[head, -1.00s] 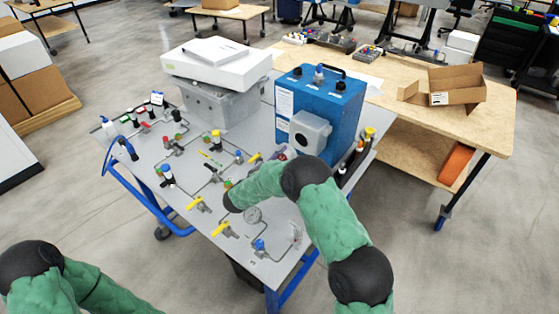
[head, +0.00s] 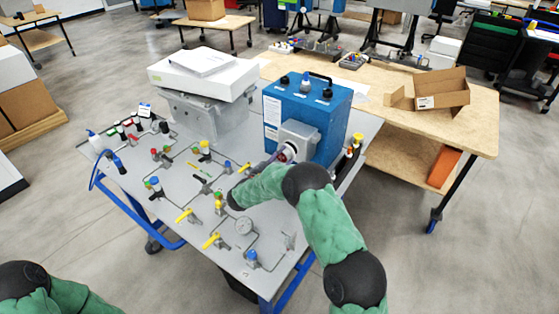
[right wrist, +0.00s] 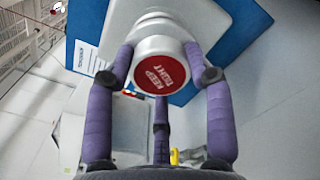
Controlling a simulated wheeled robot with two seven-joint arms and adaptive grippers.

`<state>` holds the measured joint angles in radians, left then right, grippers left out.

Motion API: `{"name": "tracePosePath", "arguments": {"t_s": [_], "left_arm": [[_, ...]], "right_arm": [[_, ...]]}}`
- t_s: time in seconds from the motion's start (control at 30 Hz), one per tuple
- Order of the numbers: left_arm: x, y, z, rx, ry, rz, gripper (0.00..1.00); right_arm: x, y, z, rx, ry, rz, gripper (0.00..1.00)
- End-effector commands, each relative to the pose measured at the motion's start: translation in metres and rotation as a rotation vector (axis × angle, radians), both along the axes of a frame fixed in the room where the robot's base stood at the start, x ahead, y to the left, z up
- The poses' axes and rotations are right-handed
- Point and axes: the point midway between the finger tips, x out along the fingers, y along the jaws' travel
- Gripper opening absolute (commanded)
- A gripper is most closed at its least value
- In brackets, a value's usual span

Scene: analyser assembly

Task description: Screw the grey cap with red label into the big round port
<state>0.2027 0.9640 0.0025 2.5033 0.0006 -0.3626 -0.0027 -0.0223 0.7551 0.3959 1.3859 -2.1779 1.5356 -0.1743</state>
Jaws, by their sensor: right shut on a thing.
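The cap (right wrist: 158,78), pale grey with a round red label reading "KEEP TIGHT", is held by my right gripper (right wrist: 162,62). Its purple fingers close around the cap's sides, with the label facing the wrist camera. In the head view my right gripper (head: 286,153) is at the front of the grey housing (head: 301,134) on the blue analyser box (head: 328,115). The big round port is hidden behind the cap and fingers. I cannot tell whether the cap is seated in it. My left gripper is out of view.
A grey case (head: 205,117) with white boxes on top stands left of the analyser. A wooden table (head: 405,110) is behind on the right.

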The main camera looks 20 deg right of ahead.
Motion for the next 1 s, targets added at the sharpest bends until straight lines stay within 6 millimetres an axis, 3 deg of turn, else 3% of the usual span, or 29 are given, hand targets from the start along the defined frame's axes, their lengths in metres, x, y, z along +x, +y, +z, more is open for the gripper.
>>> {"name": "tracePosePath", "arguments": {"t_s": [1.0], "left_arm": [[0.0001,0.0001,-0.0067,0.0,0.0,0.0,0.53]], "right_arm": [[0.0002,-0.0002,0.0021,-0.001,-0.004,-0.001,0.17]]}}
